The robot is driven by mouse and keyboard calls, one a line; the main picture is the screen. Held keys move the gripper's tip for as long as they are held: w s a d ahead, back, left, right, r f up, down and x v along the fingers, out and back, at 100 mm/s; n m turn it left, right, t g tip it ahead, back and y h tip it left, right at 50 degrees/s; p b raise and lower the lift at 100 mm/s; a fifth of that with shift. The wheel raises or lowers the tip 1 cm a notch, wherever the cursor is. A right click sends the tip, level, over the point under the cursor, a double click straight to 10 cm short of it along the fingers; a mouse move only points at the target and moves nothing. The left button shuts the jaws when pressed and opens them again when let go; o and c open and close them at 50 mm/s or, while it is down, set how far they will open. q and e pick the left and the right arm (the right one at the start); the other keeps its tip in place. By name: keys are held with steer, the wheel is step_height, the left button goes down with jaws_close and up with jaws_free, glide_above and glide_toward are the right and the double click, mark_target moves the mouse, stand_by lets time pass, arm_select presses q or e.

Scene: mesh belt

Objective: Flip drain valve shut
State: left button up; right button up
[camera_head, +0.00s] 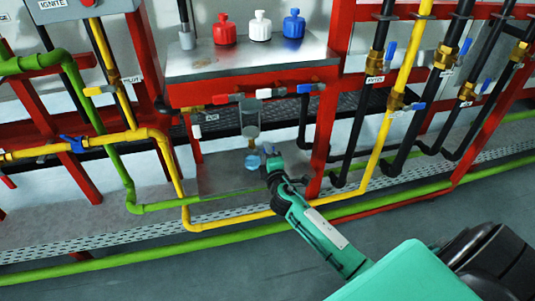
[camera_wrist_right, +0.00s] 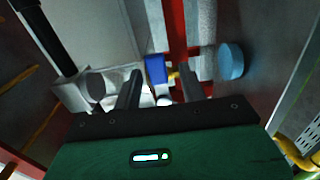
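A clear cylinder (camera_head: 250,120) hangs under the metal-topped box, with a brass fitting (camera_head: 251,141) at its lower end. My right gripper (camera_head: 268,158) is just right of and below that fitting, and it hides part of the area there. In the right wrist view, my right gripper (camera_wrist_right: 160,75) is open. A blue handle (camera_wrist_right: 155,68) shows between its fingers, nearer the left finger, with a small yellow piece beside it. I cannot tell whether a finger touches the handle. This handle looks like the drain valve's. My left gripper is not in view.
Red, white and blue bottles (camera_head: 260,26) stand on the metal top (camera_head: 185,62). Red (camera_head: 228,98), white and blue handles line the box front. A light blue round dish (camera_wrist_right: 230,61) is right of the gripper. Yellow (camera_head: 150,133) and green pipes run nearby.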

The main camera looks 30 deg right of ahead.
steer(key=shift+s, duration=0.1)
steer(key=v, duration=1.3)
steer(key=shift+s, duration=0.3)
steer(key=shift+a+r, duration=0.1)
